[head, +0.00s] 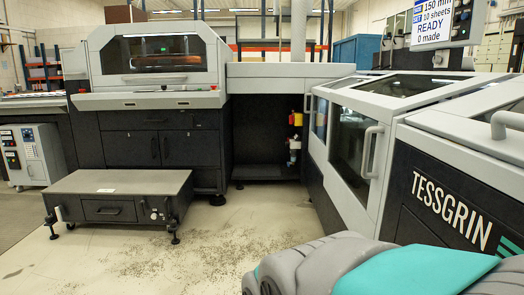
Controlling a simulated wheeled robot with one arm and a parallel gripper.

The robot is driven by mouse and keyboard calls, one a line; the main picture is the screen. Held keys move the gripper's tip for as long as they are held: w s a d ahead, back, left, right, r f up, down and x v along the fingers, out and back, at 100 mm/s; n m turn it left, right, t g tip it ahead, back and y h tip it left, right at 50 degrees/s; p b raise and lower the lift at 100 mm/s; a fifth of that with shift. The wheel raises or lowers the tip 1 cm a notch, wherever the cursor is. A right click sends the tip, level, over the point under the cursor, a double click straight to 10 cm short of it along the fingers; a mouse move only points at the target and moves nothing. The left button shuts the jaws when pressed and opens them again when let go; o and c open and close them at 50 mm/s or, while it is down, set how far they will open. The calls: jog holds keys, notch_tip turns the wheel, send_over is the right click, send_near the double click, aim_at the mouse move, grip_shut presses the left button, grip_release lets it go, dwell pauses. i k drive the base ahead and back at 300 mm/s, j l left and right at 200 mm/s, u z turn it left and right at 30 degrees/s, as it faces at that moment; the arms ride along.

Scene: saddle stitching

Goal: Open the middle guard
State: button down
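The saddle stitcher runs along the right side of the head view, with several grey-framed guards. The guard between the others, which I take for the middle guard (350,142), has a dark window and looks closed. Its pale curved handle (371,152) stands on its right side. A narrower windowed guard (320,118) is to its left. The guard to its right (475,130) has its own handle (507,122) and is cut by the picture edge. My grey and teal arm fills the bottom right, in front of the machine. My gripper is not in view.
A low dark platform (120,182) on feet stands on the floor at left, before a large dark machine (158,148). A control cabinet (33,155) is at far left. A screen (433,24) reads READY, 0 made. The floor (250,230) between platform and stitcher is clear.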

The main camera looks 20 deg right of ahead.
aim_at(358, 144)
jog(key=i+l+z, duration=0.1)
jog(key=z, duration=0.35)
jog(key=i+l+z, duration=0.1)
jog(key=z, duration=0.3)
jog(key=i+z, duration=0.2)
jog(key=z, duration=0.25)
